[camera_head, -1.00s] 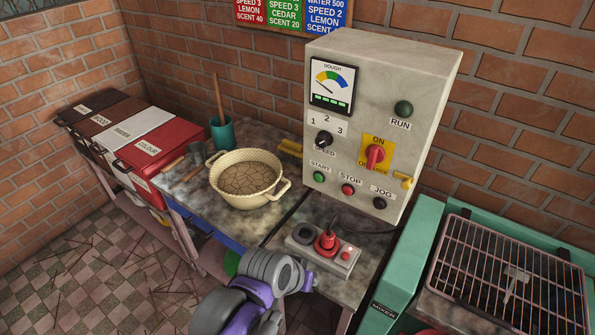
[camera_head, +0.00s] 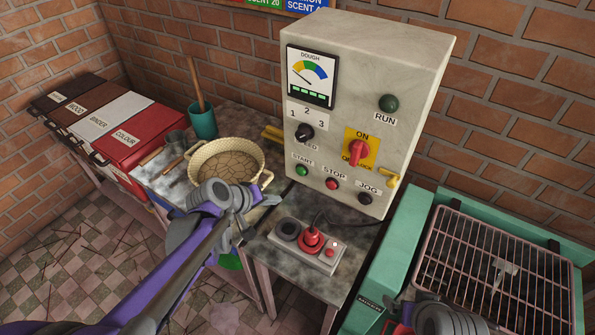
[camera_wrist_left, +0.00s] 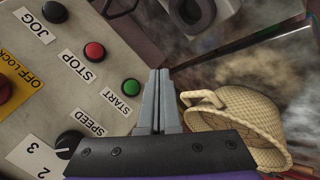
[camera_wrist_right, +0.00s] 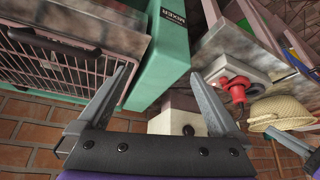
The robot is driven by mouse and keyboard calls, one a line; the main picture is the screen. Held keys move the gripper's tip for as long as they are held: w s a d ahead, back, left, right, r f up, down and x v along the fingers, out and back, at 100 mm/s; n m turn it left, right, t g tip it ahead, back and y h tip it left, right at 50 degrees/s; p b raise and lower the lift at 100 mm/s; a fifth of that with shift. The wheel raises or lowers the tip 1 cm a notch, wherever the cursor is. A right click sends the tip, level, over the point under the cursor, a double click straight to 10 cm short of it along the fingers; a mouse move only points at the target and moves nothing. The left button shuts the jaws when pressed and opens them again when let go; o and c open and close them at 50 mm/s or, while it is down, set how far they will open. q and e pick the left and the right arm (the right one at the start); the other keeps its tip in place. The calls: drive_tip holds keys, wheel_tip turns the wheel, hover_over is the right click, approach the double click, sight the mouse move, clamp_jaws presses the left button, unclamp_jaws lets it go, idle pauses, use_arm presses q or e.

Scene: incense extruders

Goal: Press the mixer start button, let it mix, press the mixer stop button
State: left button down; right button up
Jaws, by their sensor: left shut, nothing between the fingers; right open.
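The grey control box (camera_head: 360,110) stands on the bench with a green START button (camera_head: 302,170), a red STOP button (camera_head: 332,183) and a dark JOG button (camera_head: 365,198). My left gripper (camera_head: 274,201) is shut and empty, left of and below START, in front of the box. The left wrist view shows START (camera_wrist_left: 131,86) just left of the fingertips, apart from them as far as I can tell, and STOP (camera_wrist_left: 94,51) farther off. The green mixer (camera_head: 380,262) stands at the right. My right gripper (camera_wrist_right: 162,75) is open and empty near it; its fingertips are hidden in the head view.
A cream bowl (camera_head: 225,178) of cracked brown dough sits left of the box, partly behind my left gripper. A socket box (camera_head: 322,262) with a red plug (camera_head: 311,240) lies below the buttons. A wire grille (camera_head: 490,265) covers the mixer. The RUN lamp (camera_head: 389,103) looks dark green.

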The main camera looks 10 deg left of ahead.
sight(301, 171)
use_arm(q)
drive_tip(key=shift+w, duration=0.1)
drive_tip(key=w+d, duration=0.3)
drive_tip(key=w, duration=0.5)
drive_tip(key=shift+w, duration=0.15)
drive_tip(key=shift+w, duration=0.15)
idle(1.9)
drive_tip(key=shift+w+d, duration=0.15)
drive_tip(key=shift+w, duration=0.1)
